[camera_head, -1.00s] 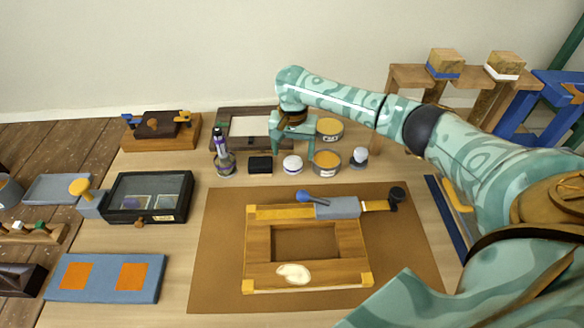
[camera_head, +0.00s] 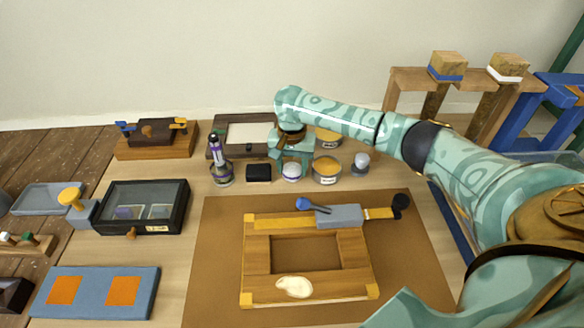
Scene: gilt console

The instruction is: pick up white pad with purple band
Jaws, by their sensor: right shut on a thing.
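The white pad with the purple band (camera_head: 291,172) is a small round-topped thing at the back of the table, between a black block and a tin. My right gripper (camera_head: 292,165) reaches down over it from behind, its fingers at the pad's sides. The gripper is shut on the pad. The pad shows no clear gap from the table, and I cannot tell whether it is lifted. My left gripper is not in view.
The black block (camera_head: 259,172) stands close on the left, with a purple-and-black bottle (camera_head: 220,165) beyond it. An open tin (camera_head: 327,170) stands close on the right. A wooden frame (camera_head: 257,270) lies on the brown mat (camera_head: 215,280) in front.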

